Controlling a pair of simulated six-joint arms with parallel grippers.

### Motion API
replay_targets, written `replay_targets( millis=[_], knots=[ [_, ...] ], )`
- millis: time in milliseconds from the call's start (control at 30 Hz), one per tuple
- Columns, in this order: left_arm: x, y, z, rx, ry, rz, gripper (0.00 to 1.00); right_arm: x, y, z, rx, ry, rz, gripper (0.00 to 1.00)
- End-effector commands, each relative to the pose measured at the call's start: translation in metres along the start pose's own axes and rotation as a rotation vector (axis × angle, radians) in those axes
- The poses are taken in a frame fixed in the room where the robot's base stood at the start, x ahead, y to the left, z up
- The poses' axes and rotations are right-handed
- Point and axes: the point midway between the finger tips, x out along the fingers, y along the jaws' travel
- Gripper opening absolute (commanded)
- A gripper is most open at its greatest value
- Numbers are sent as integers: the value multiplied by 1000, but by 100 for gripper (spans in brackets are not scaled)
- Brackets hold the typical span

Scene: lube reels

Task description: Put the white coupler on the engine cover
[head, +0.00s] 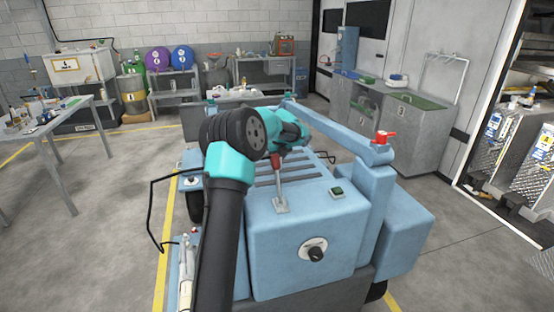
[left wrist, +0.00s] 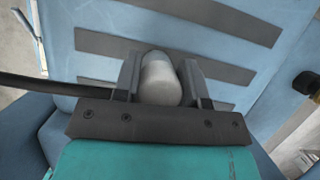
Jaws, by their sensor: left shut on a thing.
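My left gripper (left wrist: 160,92) is shut on the white coupler (left wrist: 160,78), a pale rounded cylinder between its two dark fingers in the left wrist view. Behind the coupler is the light blue engine cover (left wrist: 95,18) with dark slats. I cannot tell whether the coupler touches the cover. In the head view the engine cover (head: 318,176) is the slatted top of the blue machine. My left arm reaches over it, and its wrist hides the fingers and the coupler. My right gripper is not in view.
A red-tipped lever (head: 279,185), a green button (head: 337,192) and a red valve (head: 384,137) stand up from the machine.

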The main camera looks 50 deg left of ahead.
Motion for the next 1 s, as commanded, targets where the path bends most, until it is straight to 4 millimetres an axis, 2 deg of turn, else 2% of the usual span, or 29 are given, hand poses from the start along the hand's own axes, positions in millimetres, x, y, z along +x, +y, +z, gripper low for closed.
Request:
replay_targets(
  millis=[133,600,633,867,1000],
  knots=[
    [12,0,-5,-1,0,-1,11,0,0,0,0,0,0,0],
    [17,0,-7,0,1,0,11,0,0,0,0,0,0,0],
    [17,0,-7,0,1,0,41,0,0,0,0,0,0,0],
    [17,0,-7,0,1,0,63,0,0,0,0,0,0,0],
    [17,0,-7,0,1,0,64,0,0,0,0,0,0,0]
  ],
)
